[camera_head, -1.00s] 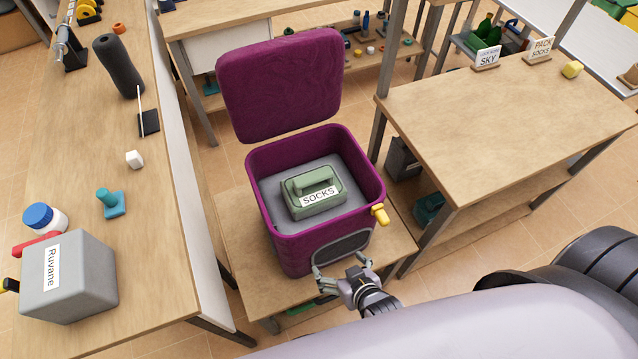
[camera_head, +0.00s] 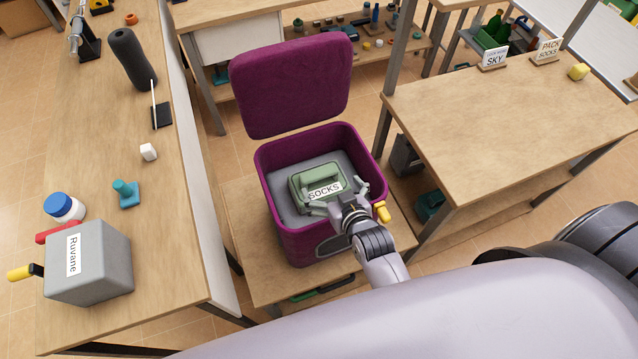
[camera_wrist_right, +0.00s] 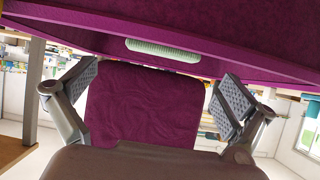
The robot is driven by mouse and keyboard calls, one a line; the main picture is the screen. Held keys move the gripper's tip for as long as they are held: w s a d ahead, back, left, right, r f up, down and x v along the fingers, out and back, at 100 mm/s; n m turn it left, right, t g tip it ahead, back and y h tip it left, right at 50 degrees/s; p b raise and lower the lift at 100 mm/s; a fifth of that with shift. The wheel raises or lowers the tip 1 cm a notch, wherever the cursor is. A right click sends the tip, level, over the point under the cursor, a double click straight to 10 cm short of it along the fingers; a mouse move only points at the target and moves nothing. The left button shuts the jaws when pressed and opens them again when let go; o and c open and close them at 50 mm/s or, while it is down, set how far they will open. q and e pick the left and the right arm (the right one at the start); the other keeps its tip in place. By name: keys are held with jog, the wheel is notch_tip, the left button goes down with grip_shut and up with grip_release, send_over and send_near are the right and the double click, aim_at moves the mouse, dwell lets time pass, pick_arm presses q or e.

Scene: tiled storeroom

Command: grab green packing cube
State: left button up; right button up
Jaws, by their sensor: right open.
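The green packing cube (camera_head: 305,181), with a handle on top and a "SOCKS" label on its near side, sits inside the open purple box (camera_head: 264,165) on a grey inner surface. My right gripper (camera_head: 336,196) is open and empty. It hangs over the near side of the box, just in front of the cube's label. In the right wrist view its fingers (camera_wrist_right: 158,95) are spread wide, with a strip of the green cube (camera_wrist_right: 163,49) showing beyond them through the purple. I cannot tell whether the fingers touch the cube. My left gripper is not in view.
The box's raised lid (camera_head: 292,88) stands behind it. A yellow latch (camera_head: 382,211) juts from its near right side. Wooden tables flank it; the left one bears a grey "Ruvane" block (camera_head: 90,262). The right table (camera_head: 500,120) is mostly bare, with "SKY" and "PACK SOCKS" signs.

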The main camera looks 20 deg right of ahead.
aim_at(320, 175)
jog(key=shift+p+x, duration=0.55)
jog(key=shift+x, duration=2.95)
jog(key=shift+a, duration=0.2)
jog(key=shift+r, duration=0.1)
jog(key=c, duration=1.6)
